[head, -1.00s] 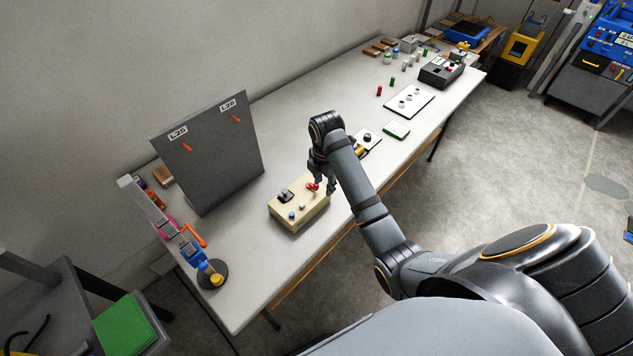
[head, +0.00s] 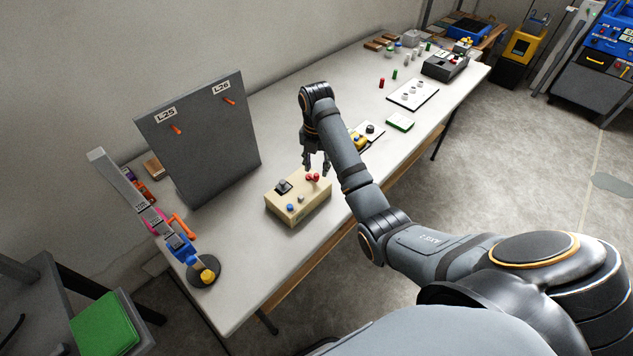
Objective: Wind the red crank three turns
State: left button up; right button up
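The red crank (head: 313,177) is a small red part on top of a beige control box (head: 297,207), towards its far right corner. The box sits near the front edge of the white table. My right gripper (head: 317,166) hangs just above and behind the crank, pointing down. Its fingers are spread and nothing shows between them; it looks apart from the crank. My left gripper is out of view.
A grey upright panel (head: 200,140) stands to the left. A stand with a dark round base (head: 203,272) is at the front left. A yellow item (head: 358,141) lies right of my arm.

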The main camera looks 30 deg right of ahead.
aim_at(317, 174)
notch_tip(317, 174, down, 3)
jog(key=shift+f, duration=0.15)
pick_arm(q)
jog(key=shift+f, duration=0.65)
pick_arm(e)
grip_shut()
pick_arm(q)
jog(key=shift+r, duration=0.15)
